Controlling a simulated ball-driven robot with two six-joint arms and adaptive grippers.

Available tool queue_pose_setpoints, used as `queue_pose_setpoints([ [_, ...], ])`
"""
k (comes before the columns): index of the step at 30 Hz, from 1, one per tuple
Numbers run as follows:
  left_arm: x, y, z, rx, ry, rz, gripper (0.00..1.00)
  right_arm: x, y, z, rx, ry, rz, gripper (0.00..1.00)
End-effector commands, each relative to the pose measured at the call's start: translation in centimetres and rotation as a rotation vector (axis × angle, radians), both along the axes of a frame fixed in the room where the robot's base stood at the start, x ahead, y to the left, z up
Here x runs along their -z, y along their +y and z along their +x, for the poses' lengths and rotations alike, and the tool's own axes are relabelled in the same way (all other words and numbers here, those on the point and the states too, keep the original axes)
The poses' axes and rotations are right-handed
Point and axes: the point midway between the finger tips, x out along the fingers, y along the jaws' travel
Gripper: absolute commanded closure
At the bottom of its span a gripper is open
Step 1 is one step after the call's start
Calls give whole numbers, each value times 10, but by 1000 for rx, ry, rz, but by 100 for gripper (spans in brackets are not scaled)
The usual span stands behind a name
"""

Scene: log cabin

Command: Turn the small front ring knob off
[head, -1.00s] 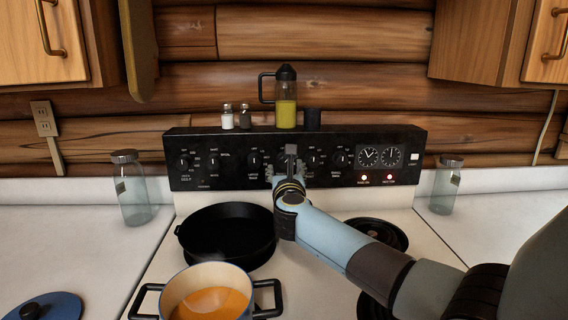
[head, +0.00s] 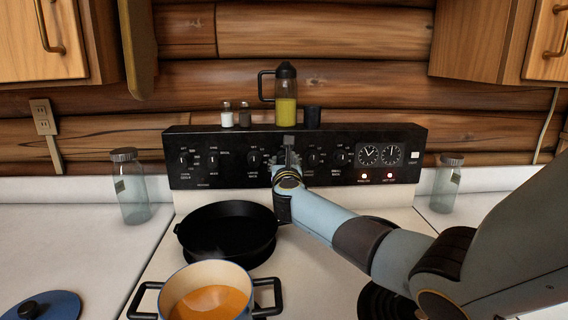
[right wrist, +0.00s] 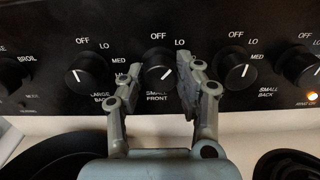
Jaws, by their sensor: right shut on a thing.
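The small front ring knob (right wrist: 159,74) is a round black knob with a white pointer mark, on the black control panel above the label "SMALL FRONT". "OFF" is printed above it and "LO" to its upper right. The mark looks tilted away from straight up; its exact setting is hard to read. My right gripper (right wrist: 158,76) has one finger on each side of this knob and is shut on it. In the head view my right gripper (head: 287,158) is at the panel's middle and hides the knob. My left gripper is out of view.
The large back knob (right wrist: 87,73) and small back knob (right wrist: 236,71) sit close beside the fingers. A black skillet (head: 228,232) and soup pot (head: 207,292) stand on the stove. An oil bottle (head: 286,95) stands on the panel.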

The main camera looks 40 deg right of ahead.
Motion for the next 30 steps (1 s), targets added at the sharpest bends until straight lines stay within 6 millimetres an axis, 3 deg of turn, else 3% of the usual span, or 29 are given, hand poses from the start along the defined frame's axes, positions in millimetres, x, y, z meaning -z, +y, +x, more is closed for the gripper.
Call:
queue_pose_setpoints([
  [3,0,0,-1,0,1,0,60,0,0,0,0,0,0,98],
  [14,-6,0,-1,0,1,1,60,0,0,0,0,57,-64,98],
  [30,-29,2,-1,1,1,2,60,-1,0,0,-1,320,-377,98],
])
